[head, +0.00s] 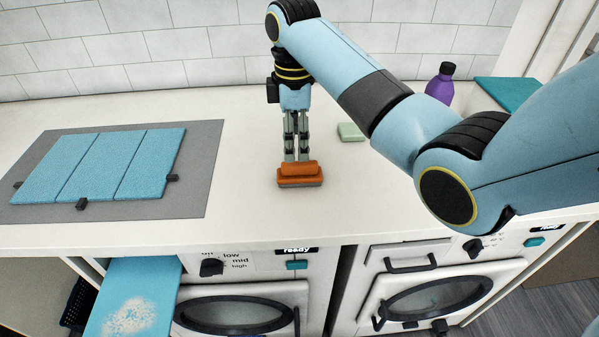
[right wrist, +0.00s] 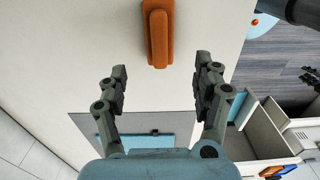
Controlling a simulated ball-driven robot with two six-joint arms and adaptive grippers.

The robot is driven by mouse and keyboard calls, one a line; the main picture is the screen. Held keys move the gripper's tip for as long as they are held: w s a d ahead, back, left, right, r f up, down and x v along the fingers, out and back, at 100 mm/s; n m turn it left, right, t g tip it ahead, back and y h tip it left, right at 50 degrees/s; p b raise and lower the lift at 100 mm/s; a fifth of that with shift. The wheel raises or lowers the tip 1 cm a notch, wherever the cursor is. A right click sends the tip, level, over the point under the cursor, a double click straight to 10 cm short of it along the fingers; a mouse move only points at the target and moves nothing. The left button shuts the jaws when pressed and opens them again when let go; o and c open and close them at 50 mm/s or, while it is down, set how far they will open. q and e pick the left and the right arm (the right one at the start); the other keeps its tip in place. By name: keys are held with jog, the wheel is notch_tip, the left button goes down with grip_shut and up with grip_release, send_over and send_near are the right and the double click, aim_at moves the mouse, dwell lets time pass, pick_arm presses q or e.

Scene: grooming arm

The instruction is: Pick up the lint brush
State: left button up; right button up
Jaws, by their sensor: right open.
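The lint brush (head: 299,172), an orange block with a grey lower edge, lies on the white counter near its front edge. It also shows in the right wrist view (right wrist: 157,35), at the top middle, ahead of the fingertips and lined up with the gap between them. My right gripper (head: 297,156) points down just behind the brush in the head view. In the right wrist view the right gripper (right wrist: 161,70) has its fingers spread apart with nothing between them. Whether a fingertip touches the brush cannot be told. My left gripper is not in view.
A grey mat (head: 205,165) with blue panels (head: 100,165) lies on the left. A pale green block (head: 350,132), a purple bottle (head: 441,84) and a teal item (head: 508,93) are behind to the right. Two machines (head: 240,305) stand below the counter. Counter around the brush is clear.

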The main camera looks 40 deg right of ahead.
aim_at(301, 164)
notch_tip(301, 164, down, 4)
jog(key=shift+r, duration=0.1)
jog(key=shift+s+d+f+p, duration=0.1)
jog(key=shift+d+f+p, duration=0.1)
jog(key=shift+f, duration=1.15)
jog(key=shift+s+d+f+p, duration=0.1)
jog(key=shift+d+f+p, duration=0.1)
jog(key=shift+f, duration=1.15)
jog(key=c, duration=1.3)
jog(key=shift+o, duration=0.2)
jog(key=shift+r, duration=0.1)
jog(key=shift+r, duration=0.6)
jog(key=r, duration=0.3)
jog(key=shift+s, duration=0.2)
jog(key=s+d+r, duration=0.1)
jog(key=s+r, duration=0.5)
jog(key=s, duration=0.5)
jog(key=shift+d+r, duration=0.15)
jog(key=shift+r, duration=0.2)
